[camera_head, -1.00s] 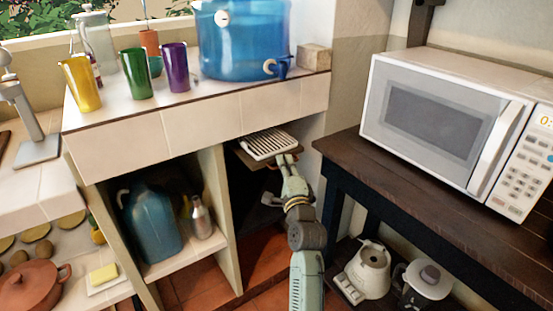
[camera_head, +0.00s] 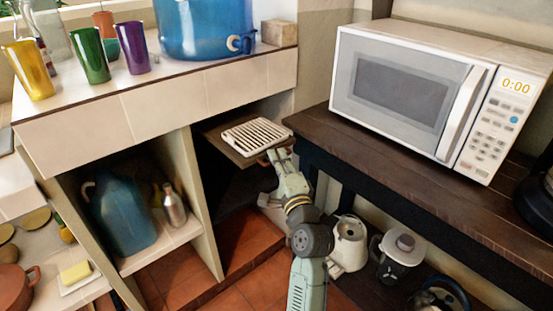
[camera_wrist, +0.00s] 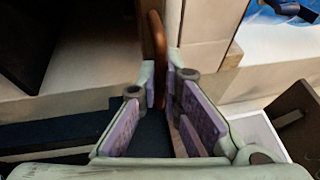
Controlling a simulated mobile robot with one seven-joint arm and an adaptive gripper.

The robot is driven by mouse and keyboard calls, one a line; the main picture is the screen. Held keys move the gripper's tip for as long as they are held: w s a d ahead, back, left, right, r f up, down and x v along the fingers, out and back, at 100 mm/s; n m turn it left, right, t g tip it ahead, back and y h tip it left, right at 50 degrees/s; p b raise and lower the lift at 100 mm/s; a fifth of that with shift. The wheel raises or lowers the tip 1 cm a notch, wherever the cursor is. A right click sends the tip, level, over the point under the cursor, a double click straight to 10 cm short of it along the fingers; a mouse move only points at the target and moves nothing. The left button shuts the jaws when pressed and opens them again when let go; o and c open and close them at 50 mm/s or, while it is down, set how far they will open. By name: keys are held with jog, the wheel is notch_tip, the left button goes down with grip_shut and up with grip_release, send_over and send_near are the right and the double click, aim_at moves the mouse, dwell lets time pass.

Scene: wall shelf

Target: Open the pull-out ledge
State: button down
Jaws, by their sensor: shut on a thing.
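The pull-out ledge (camera_head: 212,132) is a thin brown board sticking out of the open bay under the tiled counter. A white slatted rack (camera_head: 258,136) lies on top of it. My gripper (camera_head: 278,157) is at the ledge's front edge, with the arm reaching up from below. In the wrist view my gripper (camera_wrist: 161,88) has its purple-padded fingers closed around a narrow brown piece (camera_wrist: 158,45), which looks like the ledge's handle. The fingers hide where they touch it.
A dark wooden table (camera_head: 400,180) with a microwave (camera_head: 420,95) stands close on the right. A blender base (camera_head: 348,243) and a lidded jug (camera_head: 398,255) sit below it. A blue jug (camera_head: 122,215) and a bottle (camera_head: 174,205) fill the left bay. The red floor (camera_head: 240,250) below the ledge is clear.

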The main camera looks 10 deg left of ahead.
jog(key=c, duration=1.8)
grip_release()
jog(key=shift+s+d, duration=0.1)
jog(key=shift+d, duration=0.1)
jog(key=shift+o, duration=0.2)
jog(key=v, duration=1.2)
